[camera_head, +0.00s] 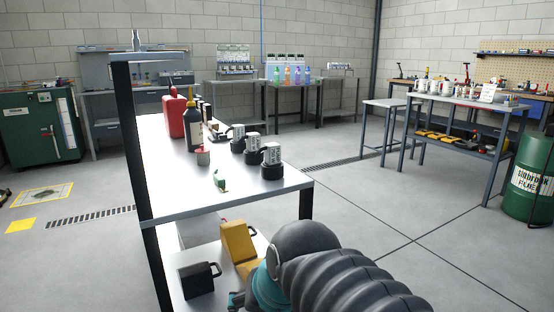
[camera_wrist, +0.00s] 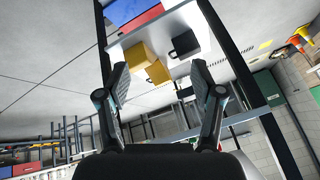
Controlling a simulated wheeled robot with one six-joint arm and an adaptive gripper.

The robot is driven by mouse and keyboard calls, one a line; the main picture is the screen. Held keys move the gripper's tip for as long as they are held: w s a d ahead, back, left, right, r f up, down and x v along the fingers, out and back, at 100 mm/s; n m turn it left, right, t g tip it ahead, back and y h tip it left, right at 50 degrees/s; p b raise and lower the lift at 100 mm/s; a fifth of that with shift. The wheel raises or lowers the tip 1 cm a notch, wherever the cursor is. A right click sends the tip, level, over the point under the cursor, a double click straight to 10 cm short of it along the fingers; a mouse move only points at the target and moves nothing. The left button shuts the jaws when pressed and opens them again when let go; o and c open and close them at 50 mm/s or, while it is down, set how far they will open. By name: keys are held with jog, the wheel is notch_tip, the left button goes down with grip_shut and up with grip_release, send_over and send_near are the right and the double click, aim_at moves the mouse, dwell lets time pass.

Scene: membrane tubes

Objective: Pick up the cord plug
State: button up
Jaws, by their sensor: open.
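I cannot make out a cord plug for certain in either view. A small green piece (camera_head: 221,182) stands near the front left of the near workbench top (camera_head: 190,207), beside a small grey-and-red cylinder (camera_head: 203,156); it is too small to name. Several black-based pieces with white labelled tops (camera_head: 271,162) stand along the right side of the bench. My gripper (camera_wrist: 160,76) is open and empty in the wrist view, its two fingers wide apart. In the head view my arm is low at the front of the bench, and the fingers are mostly hidden.
A red can (camera_head: 172,116) and a dark bottle (camera_head: 194,128) stand farther back on the bench. Its lower shelf holds a yellow container (camera_head: 238,243) and a black handled box (camera_head: 197,281). A green drum (camera_head: 529,180) stands at right. The floor right of the bench is clear.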

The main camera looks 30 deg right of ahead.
jog(key=w+d+r+m+t+b, duration=0.2)
jog(key=w+d+r+m, duration=0.3)
jog(key=w+m, duration=0.45)
jog(key=m+t+b, duration=0.3)
jog(key=m+t, duration=0.2)
jog(key=m, duration=1.6)
send_near(273, 144)
jog(key=shift+m, duration=0.25)
jog(key=x, duration=0.2)
jog(key=f+x, duration=0.1)
jog(key=x, duration=0.2)
jog(key=shift+s+d, duration=0.15)
jog(key=shift+s, duration=0.05)
jog(key=shift+a+r+x, duration=0.1)
jog(key=shift+r+x, duration=0.05)
jog(key=shift+x, duration=0.75)
jog(key=shift+a+r+x, duration=0.1)
jog(key=shift+r+x, duration=0.05)
jog(key=shift+x, duration=0.75)
jog(key=shift+a+r+x, duration=0.1)
jog(key=shift+r+x, duration=0.05)
jog(key=shift+x, duration=0.7)
jog(key=shift+w+d, duration=0.1)
jog(key=shift+w, duration=0.05)
grip_shut()
